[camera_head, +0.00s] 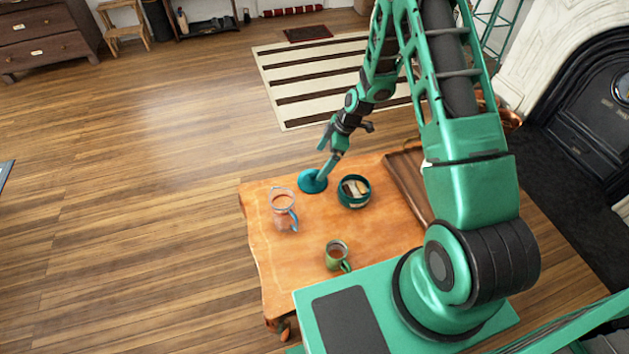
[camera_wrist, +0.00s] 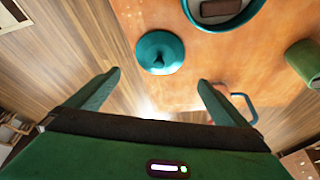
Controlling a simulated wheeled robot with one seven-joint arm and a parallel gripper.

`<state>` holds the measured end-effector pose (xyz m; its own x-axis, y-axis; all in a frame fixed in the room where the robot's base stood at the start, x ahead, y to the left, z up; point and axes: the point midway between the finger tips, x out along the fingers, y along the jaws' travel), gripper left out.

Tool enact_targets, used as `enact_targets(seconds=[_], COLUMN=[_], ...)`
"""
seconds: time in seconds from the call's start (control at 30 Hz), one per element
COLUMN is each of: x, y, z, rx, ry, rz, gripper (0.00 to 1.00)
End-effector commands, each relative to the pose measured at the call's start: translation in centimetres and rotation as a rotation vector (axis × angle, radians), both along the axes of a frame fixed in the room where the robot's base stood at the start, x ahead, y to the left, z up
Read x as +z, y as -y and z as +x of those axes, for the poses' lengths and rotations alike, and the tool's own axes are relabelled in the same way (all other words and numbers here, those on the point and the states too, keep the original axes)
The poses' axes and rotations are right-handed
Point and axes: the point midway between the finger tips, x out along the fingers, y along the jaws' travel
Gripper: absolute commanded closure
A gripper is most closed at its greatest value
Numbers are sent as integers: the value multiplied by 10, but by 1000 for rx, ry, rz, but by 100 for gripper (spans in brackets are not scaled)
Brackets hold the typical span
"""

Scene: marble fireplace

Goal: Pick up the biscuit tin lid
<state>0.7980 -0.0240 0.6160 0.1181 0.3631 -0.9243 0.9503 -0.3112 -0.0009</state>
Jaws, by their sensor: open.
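The biscuit tin lid (camera_head: 311,182) is a round teal disc lying on the wooden table near its far left edge. In the wrist view the lid (camera_wrist: 160,51) shows a small knob and lies ahead of my gripper (camera_wrist: 157,82), between the lines of its two fingers. The fingers are spread apart with nothing between them. In the head view my gripper (camera_head: 329,165) is just above the lid and partly overlaps it. I cannot tell whether it touches the lid. The open teal tin (camera_head: 355,204) stands to the lid's right, with brown and pale pieces inside.
A glass jug (camera_head: 283,222) stands near the table's left edge, and a green mug (camera_head: 337,262) stands nearer the front. A wooden tray (camera_head: 398,180) lies at the right of the table (camera_head: 290,262). Bare tabletop lies between the jug and the mug.

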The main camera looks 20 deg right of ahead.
Motion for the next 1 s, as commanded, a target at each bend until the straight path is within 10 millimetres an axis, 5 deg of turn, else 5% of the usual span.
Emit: enact_targets(seconds=[0.3,1.0], x=[-41,-99], y=[-16,-37], z=[5,16], rx=[4,2], ry=[-2,0], rz=[1,1], gripper=[0,0])
